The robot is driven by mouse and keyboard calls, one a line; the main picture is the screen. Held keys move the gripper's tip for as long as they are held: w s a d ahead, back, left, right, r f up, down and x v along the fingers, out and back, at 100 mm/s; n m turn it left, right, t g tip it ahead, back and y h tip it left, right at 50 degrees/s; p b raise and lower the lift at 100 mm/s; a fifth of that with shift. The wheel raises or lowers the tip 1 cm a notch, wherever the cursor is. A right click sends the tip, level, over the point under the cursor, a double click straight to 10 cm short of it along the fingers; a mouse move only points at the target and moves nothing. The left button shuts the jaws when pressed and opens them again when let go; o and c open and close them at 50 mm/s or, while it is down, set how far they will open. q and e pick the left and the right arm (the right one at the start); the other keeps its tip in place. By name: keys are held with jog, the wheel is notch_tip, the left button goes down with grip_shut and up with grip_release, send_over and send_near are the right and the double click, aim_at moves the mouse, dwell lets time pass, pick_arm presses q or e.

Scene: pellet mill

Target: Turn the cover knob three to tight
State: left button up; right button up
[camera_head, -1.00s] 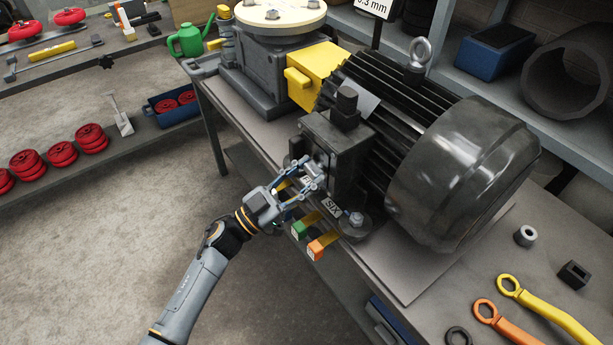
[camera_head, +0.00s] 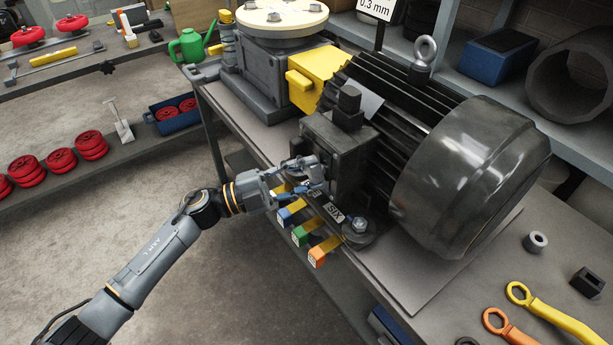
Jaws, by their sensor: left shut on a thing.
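My left gripper (camera_head: 318,172) is at the near side face of the dark block (camera_head: 337,152) on the black motor's near side. Its fingers are shut on a small cover knob there, which the fingers mostly hide. I cannot read the knob's number or how far it is turned. The black motor (camera_head: 465,175) lies on the bench behind the block. A label reading "SIX" (camera_head: 334,212) is at the block's foot. My right gripper is not in view.
Blue (camera_head: 285,217), green (camera_head: 299,236) and orange (camera_head: 317,257) tagged pieces stick out over the bench edge just below my left gripper. Yellow (camera_head: 550,315) and orange (camera_head: 505,326) wrenches lie at the right. A yellow box (camera_head: 318,68) stands behind the block.

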pick_arm(q)
jog(key=m+y, duration=0.1)
jog(key=m, duration=0.1)
jog(key=m+g, duration=0.1)
jog(key=m, duration=0.2)
jog(key=shift+r+y, duration=0.1)
jog(key=shift+y, duration=0.3)
jog(key=shift+m+g, duration=0.3)
jog(key=o, duration=1.2)
jog(key=shift+c, duration=0.2)
jog(key=shift+a, duration=0.15)
jog(key=v, duration=1.1)
jog(key=shift+s+a, duration=0.15)
jog(key=shift+a, duration=0.25)
